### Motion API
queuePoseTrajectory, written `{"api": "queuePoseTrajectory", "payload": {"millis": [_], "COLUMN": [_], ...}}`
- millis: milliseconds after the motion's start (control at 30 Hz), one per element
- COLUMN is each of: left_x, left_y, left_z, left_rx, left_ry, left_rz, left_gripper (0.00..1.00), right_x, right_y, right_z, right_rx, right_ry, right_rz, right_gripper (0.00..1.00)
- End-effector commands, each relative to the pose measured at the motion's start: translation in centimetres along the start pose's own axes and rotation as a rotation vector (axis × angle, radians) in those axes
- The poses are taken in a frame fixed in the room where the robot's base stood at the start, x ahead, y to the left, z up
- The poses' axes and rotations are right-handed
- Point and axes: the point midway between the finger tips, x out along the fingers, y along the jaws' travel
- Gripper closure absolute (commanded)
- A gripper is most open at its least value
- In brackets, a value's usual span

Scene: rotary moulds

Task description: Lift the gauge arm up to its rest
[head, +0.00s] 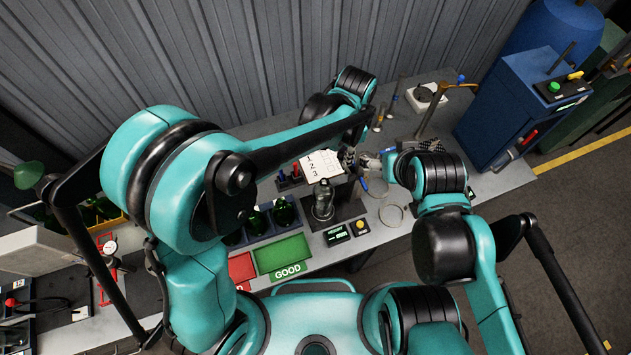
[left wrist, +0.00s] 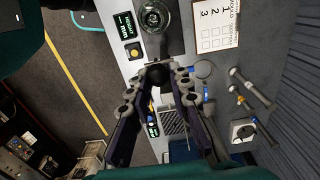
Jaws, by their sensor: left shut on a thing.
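The height gauge has a dark base (head: 347,208) on the bench, with a clear glass bottle (head: 322,199) standing upright on it. In the left wrist view the bottle (left wrist: 153,16) is seen from above. My left gripper (head: 350,156) reaches down behind the bottle. In the left wrist view my left gripper (left wrist: 158,72) is shut on the dark gauge arm (left wrist: 160,68), largely hidden between its fingertips. The rest for the arm cannot be made out. My right gripper (head: 374,163) is close by on the right; its jaws are too small and covered to read.
A height display (head: 337,235) and yellow button (head: 361,226) are in front. A green GOOD tray (head: 284,254) and dark green bottles (head: 257,222) lie left. A blue cabinet (head: 520,105) stands right.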

Motion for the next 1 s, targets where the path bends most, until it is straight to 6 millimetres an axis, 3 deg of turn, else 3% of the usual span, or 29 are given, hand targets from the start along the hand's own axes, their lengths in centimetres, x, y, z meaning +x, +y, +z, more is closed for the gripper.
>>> {"api": "queuePoseTrajectory", "payload": {"millis": [800, 1000], "left_x": [0.0, -0.1], "left_y": [0.0, 0.0], "left_z": [-4.0, -4.2], "left_rx": [0.001, 0.000], "left_ry": [0.001, 0.001], "left_rz": [0.000, 0.000], "left_gripper": [0.92, 0.92], "right_x": [0.8, 0.8], "right_y": [0.0, 0.0], "right_z": [0.6, 0.6], "right_rx": [0.000, 0.000], "right_ry": [0.000, 0.000], "right_rz": [0.000, 0.000], "right_gripper": [0.21, 0.21]}}
